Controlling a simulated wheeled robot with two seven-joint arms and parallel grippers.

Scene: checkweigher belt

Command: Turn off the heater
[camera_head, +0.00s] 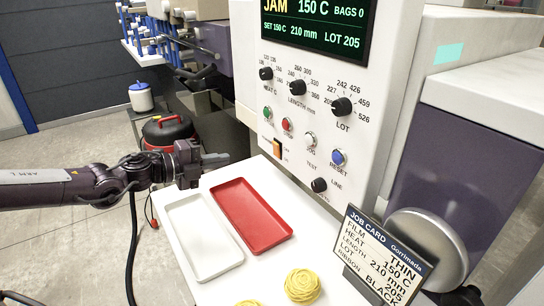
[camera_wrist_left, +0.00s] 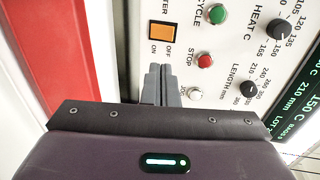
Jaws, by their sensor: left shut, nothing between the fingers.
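The heater switch (camera_head: 277,147) is an orange rocker low on the left of the white control panel (camera_head: 345,130). In the left wrist view the same switch (camera_wrist_left: 164,36) shows lit orange in a dark frame, with OFF and ON printed beside it. Which side is pressed in I cannot tell. My left gripper (camera_head: 224,158) is shut and empty, pointing at the panel from the left, a little short of the switch. In the left wrist view its closed fingertips (camera_wrist_left: 158,72) lie just below the switch, seemingly apart from it. My right gripper is not in view.
Green (camera_head: 267,112), red (camera_head: 287,124), white (camera_head: 310,139) and blue (camera_head: 338,157) buttons sit near the switch, with black knobs above. The display (camera_head: 315,25) reads JAM, 150 C. White (camera_head: 203,236) and red (camera_head: 252,216) trays lie below; a job card (camera_head: 385,258) stands right.

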